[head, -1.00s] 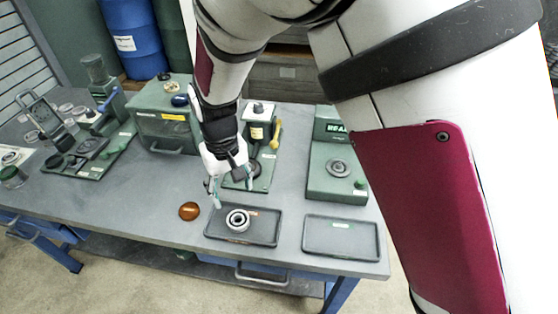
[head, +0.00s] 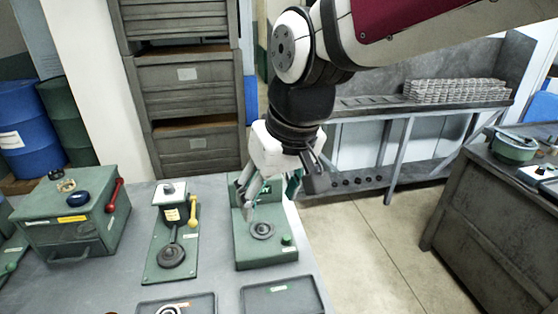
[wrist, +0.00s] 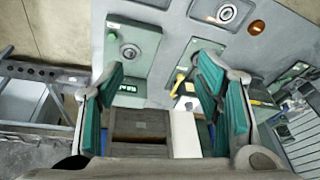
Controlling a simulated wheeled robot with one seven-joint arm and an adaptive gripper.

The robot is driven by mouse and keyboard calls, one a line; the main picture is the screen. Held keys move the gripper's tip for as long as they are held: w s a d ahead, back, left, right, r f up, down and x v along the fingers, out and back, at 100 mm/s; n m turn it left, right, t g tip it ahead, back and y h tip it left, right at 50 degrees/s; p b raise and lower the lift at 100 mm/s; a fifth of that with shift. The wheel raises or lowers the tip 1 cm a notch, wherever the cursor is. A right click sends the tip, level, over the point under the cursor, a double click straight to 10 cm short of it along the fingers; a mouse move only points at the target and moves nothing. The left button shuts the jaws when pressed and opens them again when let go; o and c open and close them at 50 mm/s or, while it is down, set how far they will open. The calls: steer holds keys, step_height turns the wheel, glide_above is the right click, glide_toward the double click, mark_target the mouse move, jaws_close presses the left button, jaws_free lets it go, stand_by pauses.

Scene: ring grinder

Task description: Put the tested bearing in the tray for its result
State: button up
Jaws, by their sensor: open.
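The bearing (head: 172,309), a metal ring, lies in the left tray (head: 205,300) at the bottom edge of the head view. It also shows in the wrist view (wrist: 226,13). The right tray (head: 283,302) has a green label, and its visible part is empty. The green test station (head: 266,256) has a round dark seat (head: 262,230), which looks empty, and a green button (head: 287,239). My gripper (head: 270,198) is open and empty above the back of this station, hiding most of its display. Its spread fingers show in the wrist view (wrist: 160,72).
Left of the station stand a green press-like device (head: 172,250) with a yellow handle and a green box (head: 75,220) with a red lever. Drawers (head: 190,85) stand behind the table. Open floor lies to the right, before another bench (head: 500,220).

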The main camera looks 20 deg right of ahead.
steer(key=s+d+r+m+t+h, duration=0.1)
steer(key=s+d+r+m+t, duration=0.1)
steer(key=s+d, duration=0.7)
steer(key=shift+s+r, duration=0.35)
steer(key=shift+s, duration=0.05)
steer(key=shift+c, duration=0.5)
